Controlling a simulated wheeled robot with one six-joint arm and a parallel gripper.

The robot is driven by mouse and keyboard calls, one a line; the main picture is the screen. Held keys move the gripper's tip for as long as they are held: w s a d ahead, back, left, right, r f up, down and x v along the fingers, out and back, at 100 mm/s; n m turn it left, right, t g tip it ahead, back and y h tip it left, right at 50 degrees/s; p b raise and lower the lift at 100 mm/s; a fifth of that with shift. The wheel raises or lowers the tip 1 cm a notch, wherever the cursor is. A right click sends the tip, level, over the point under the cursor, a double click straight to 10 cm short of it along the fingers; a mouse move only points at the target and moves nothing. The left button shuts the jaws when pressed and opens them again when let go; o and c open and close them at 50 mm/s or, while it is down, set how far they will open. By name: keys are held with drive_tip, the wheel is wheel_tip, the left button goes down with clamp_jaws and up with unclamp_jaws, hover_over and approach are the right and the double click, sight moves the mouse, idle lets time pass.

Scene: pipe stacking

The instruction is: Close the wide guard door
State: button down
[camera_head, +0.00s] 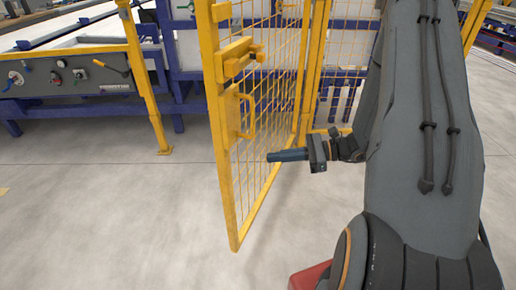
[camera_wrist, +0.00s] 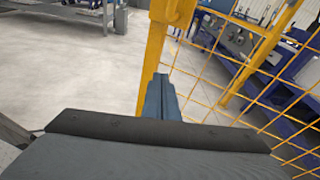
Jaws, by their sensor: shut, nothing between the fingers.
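The wide guard door (camera_head: 222,150) is a yellow frame with wire mesh. It stands open, swung out toward me, with its free edge nearest. A yellow handle (camera_head: 240,112) and a latch block (camera_head: 236,58) are near that edge. My gripper (camera_head: 272,156) is shut and empty, its dark blue fingers pointing left, in front of the mesh on the door's right side.
A fixed yellow post (camera_head: 145,90) stands left of the door, beside a grey control panel (camera_head: 65,78) with knobs and a lever. Blue machine framing (camera_head: 185,85) runs behind the fence. The grey floor (camera_head: 100,220) at the front left is clear.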

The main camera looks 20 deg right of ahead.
drive_tip(key=w+d+f+m+t+h+b, duration=0.1)
drive_tip(key=w+d+f+m+t, duration=0.1)
drive_tip(key=d+t, duration=0.15)
drive_tip(key=w+d+f+m+t, duration=0.2)
drive_tip(key=d+m+t, duration=0.1)
drive_tip(key=d, duration=0.2)
drive_tip(key=p, duration=0.2)
approach(250, 141)
drive_tip(key=shift+g, duration=0.25)
drive_tip(key=x, duration=0.6)
drive_tip(key=shift+w+a+r, duration=0.1)
drive_tip(key=shift+a+r, duration=0.1)
drive_tip(key=shift+b, duration=0.3)
